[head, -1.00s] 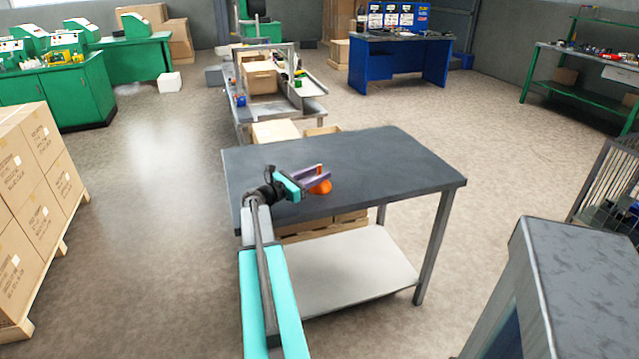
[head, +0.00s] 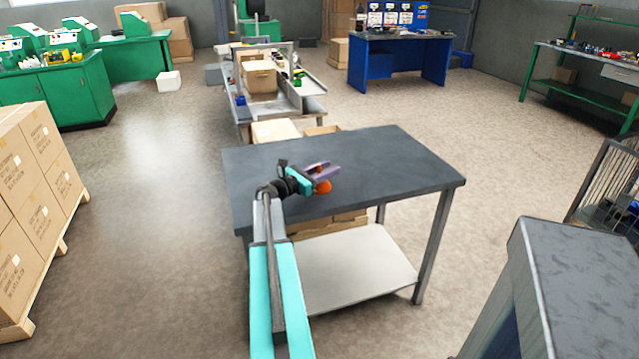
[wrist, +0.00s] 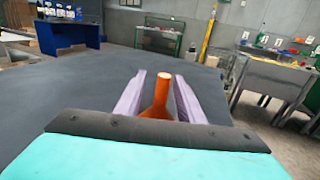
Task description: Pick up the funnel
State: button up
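The orange funnel (head: 322,187) is on the dark grey tabletop (head: 400,165), near the table's middle. In the wrist view the funnel (wrist: 158,98) stands with its narrow spout up, between the two purple fingers. My gripper (head: 328,171) reaches in low over the table from the left. In the wrist view my gripper (wrist: 160,90) is open, with a finger on each side of the funnel and a visible gap beside the spout. The funnel's wide lower part is partly hidden by the gripper body.
The rest of the tabletop is clear. Cardboard boxes (head: 275,131) stand behind the table, and a white lower shelf (head: 350,270) is under it. A grey cabinet-like block (head: 580,270) stands at the front right. Stacked cartons (head: 35,190) are at the left.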

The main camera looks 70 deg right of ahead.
grip_shut()
jog(key=shift+f, duration=0.1)
dwell(0.3)
jog(key=shift+r, duration=0.55)
jog(key=r, duration=0.2)
jog(key=shift+a+r, duration=0.2)
jog(key=shift+r, duration=0.15)
jog(key=a+r+b, duration=0.1)
jog(key=a, duration=1.4)
jog(key=shift+a+r, duration=0.2)
jog(key=shift+a, duration=0.1)
jog(key=shift+w, duration=0.1)
